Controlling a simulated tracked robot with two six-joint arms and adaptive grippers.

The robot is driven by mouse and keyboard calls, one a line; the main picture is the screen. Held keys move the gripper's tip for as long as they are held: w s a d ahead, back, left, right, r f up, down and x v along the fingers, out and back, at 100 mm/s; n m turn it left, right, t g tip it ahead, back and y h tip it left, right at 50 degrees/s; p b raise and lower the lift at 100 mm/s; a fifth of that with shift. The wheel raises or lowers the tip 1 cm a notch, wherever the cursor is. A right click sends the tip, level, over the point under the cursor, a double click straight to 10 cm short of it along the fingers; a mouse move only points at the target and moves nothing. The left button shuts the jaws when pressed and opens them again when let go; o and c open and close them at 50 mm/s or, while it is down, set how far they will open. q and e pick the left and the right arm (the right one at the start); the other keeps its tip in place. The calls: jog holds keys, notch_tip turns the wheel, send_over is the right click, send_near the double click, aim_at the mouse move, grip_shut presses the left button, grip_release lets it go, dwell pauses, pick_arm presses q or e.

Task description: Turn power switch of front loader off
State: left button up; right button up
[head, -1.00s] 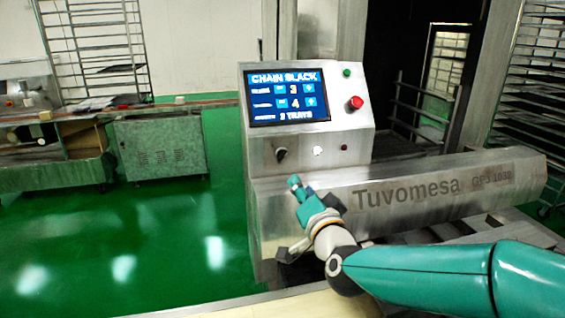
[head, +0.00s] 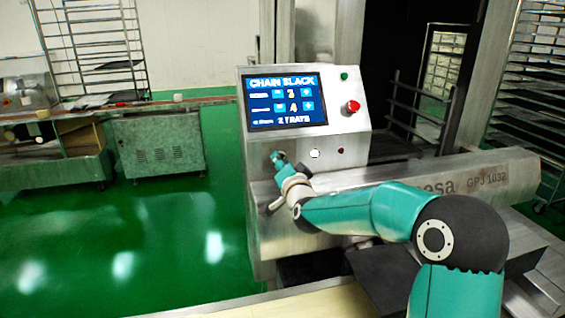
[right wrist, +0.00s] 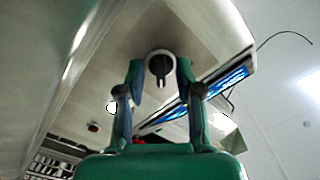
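The power switch (right wrist: 161,66) is a black rotary knob in a pale round collar on the sloped metal panel of the machine, the front loader. In the right wrist view its handle points roughly downward in the picture. In the head view the switch is mostly hidden behind my right gripper (head: 279,161). My right gripper (right wrist: 160,77) is open, with one finger on each side of the knob in the wrist view. A gap shows between each finger and the knob; I cannot tell whether the tips are level with it in depth. My left gripper is not in view.
A screen (head: 286,101) sits above the switch, with a red emergency button (head: 352,107) and a green button (head: 344,76) to its right. A white light (head: 315,154) and a small red light (head: 341,151) lie right of the switch. Green floor (head: 180,235) is clear at left.

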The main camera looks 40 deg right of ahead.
grip_shut()
jog(key=shift+f+n, duration=0.1)
jog(key=shift+n, duration=0.2)
jog(key=shift+n+b, duration=0.75)
jog(key=shift+n, duration=0.45)
jog(key=n, duration=0.3)
jog(key=shift+n+b, duration=0.3)
jog(key=n, duration=0.5)
jog(key=n+p, duration=0.1)
jog(key=n, duration=0.5)
jog(key=shift+n, duration=0.3)
